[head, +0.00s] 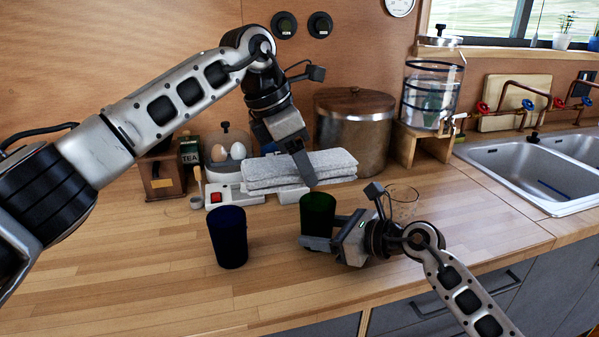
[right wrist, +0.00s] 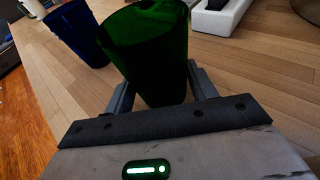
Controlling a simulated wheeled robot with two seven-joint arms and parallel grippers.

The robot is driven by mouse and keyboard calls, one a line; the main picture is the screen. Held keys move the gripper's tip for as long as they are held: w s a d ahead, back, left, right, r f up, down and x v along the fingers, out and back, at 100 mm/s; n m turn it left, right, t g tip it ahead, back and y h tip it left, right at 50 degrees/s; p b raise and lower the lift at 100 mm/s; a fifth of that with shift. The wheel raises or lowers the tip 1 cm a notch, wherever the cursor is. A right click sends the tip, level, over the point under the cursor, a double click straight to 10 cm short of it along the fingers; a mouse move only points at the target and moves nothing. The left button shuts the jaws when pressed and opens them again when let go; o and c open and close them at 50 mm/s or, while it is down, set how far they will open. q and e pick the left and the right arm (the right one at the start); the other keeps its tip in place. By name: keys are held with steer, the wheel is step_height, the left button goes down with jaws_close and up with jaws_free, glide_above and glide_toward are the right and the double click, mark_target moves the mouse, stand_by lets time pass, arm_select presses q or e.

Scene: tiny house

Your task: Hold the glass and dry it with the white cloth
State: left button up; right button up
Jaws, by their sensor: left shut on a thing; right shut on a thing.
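A dark green glass (head: 318,213) stands upright on the wooden counter. My right gripper (head: 312,240) is shut on its lower part; the right wrist view shows the glass (right wrist: 150,50) between the two fingers (right wrist: 155,88). The pale grey-white cloth (head: 335,166) lies folded in a stack behind the glass. My left gripper (head: 308,178) points down at the front of this stack and is shut on the cloth; its fingers hide the exact hold. The cloth and the green glass are apart.
A dark blue glass (head: 228,238) stands left of the green one, and a clear glass (head: 405,200) to its right. A large metal canister (head: 353,130) stands behind the cloths. The sink (head: 525,170) is at right. The counter's front left is clear.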

arm_select(q)
steer(key=shift+r, duration=1.35)
arm_select(e)
steer(key=o, duration=0.9)
steer(key=shift+c, duration=0.2)
